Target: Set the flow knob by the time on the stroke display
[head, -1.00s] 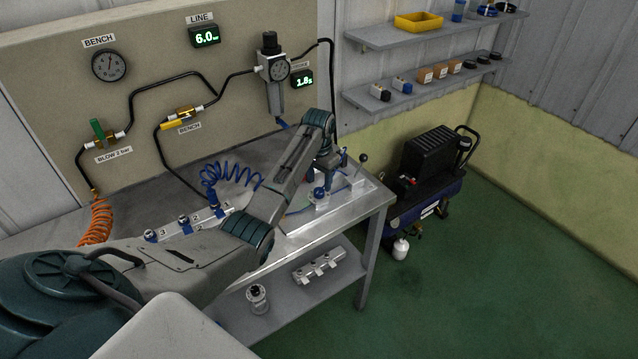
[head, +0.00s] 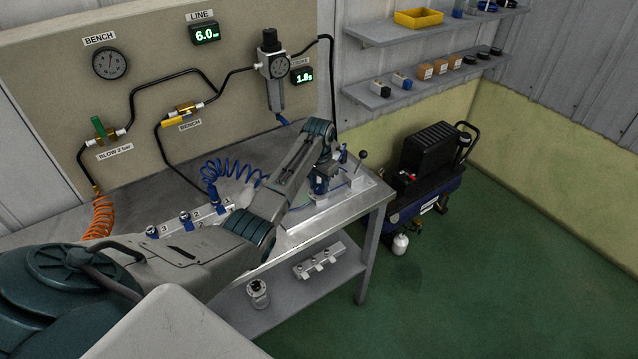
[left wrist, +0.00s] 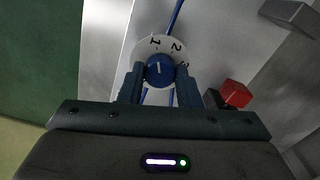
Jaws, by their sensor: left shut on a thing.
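My left gripper (left wrist: 157,80) is shut on the knob, with one finger on each side. In the head view my left gripper (head: 320,190) is low over the right part of the bench and hides most of the knob. The stroke display (head: 303,75) beside the regulator reads 1.8 s in green. My right gripper is out of view.
A red block (left wrist: 236,93) sits close to the right finger. A black-knobbed lever (head: 363,155) stands on the bench's right end. A blue coiled hose (head: 232,171) lies behind my arm. The line display (head: 205,33) reads 6.0.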

